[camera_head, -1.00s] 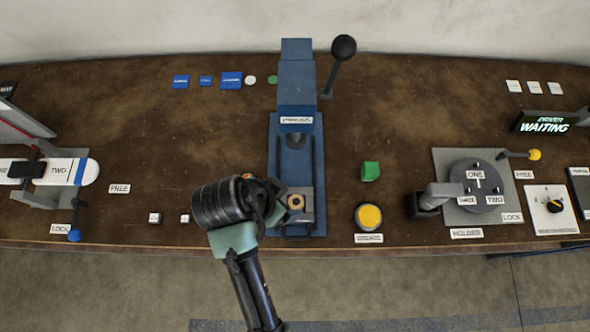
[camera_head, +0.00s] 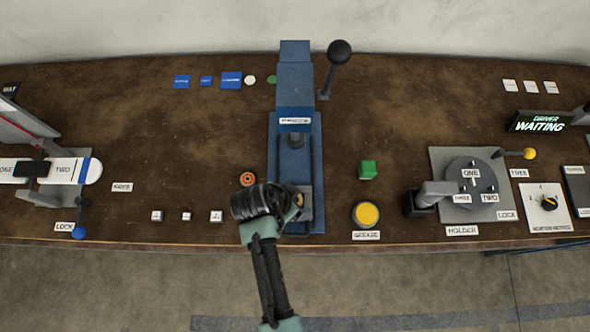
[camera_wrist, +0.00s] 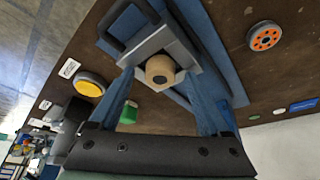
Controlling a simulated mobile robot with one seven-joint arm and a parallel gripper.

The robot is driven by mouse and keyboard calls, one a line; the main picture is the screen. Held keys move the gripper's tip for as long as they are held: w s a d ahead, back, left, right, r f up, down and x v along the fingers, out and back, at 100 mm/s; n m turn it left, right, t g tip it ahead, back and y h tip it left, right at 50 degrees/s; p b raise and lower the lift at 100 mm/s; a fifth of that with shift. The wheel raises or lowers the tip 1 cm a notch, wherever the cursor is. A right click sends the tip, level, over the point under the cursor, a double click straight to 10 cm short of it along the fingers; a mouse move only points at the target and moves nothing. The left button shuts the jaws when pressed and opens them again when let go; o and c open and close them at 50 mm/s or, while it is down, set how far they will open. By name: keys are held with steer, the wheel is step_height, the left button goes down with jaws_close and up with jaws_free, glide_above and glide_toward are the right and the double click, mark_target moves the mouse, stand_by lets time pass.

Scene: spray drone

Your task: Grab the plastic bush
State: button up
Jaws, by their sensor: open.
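A tan ring with a dark bore, which I take to be the plastic bush (camera_wrist: 159,69), sits in the grey holder (camera_wrist: 150,50) at the foot of the blue press. My gripper (camera_wrist: 160,78) is open in the wrist view, with one blue finger on each side of the bush. I cannot tell whether either finger touches it. In the head view my gripper (camera_head: 293,200) is over the press's front end, and my wrist and fingers hide most of the bush.
The blue press (camera_head: 297,90) has a tall black-knobbed lever (camera_head: 335,70). An orange disc (camera_head: 248,178) lies left of it. A green block (camera_head: 368,169) and yellow button (camera_head: 367,214) are to the right. The bench between the press and the rotary holder (camera_head: 472,185) is mostly clear.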

jaws_close()
stand_by(0.3)
